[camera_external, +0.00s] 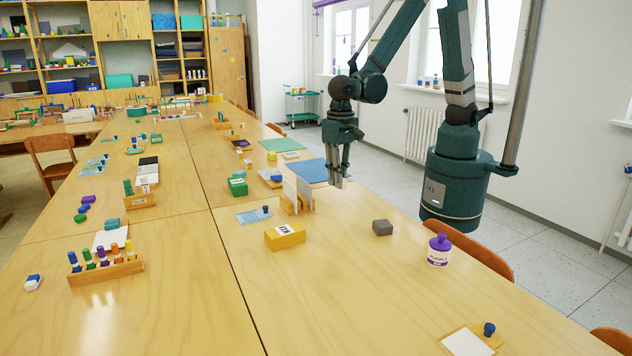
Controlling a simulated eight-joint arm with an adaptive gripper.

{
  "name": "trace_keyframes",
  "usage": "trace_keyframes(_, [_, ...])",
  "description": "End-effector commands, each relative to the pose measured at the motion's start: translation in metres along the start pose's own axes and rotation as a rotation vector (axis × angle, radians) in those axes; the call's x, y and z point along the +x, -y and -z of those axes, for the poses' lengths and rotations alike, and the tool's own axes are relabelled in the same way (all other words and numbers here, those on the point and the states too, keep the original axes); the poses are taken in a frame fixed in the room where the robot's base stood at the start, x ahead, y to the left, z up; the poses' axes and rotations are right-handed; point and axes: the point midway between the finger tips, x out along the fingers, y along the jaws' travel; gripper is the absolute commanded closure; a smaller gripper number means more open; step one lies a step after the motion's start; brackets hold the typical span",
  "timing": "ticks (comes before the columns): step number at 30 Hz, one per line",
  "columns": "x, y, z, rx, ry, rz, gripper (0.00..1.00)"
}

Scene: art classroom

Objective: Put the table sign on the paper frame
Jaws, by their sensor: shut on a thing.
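My gripper (337,181) points down above the table, to the right of a wooden stand (291,208) with upright white panels (304,192). Its fingers are shut on a small pale thing, mostly hidden by them; I cannot tell whether it is the table sign. A yellow block with a white printed label (285,236) lies on the near table, left of and below my gripper. A white sheet on a wooden board (467,342), with a blue knob beside it, lies at the bottom right. It may be the paper frame, but I cannot be sure.
A grey block (383,228) and a purple-capped jar (439,250) stand to the right. A blue sheet (312,171) and a green box (237,186) lie farther back. A rack of coloured bottles (106,270) stands at left. The near table's front is largely clear.

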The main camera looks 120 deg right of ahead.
Motion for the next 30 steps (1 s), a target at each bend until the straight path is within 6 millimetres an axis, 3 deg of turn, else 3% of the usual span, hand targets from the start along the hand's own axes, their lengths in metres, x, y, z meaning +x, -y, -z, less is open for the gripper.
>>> trace_keyframes(10, [0.0,0.003,-0.003,-0.008,0.0,0.0,0.94])
trace_keyframes(16, [-0.001,0.017,-0.017,-0.056,0.0,0.0,0.94])
trace_keyframes(23, [-0.003,0.05,-0.055,-0.171,0.0,0.0,0.94])
trace_keyframes(30, [-0.006,0.089,-0.113,-0.33,0.0,0.0,0.94])
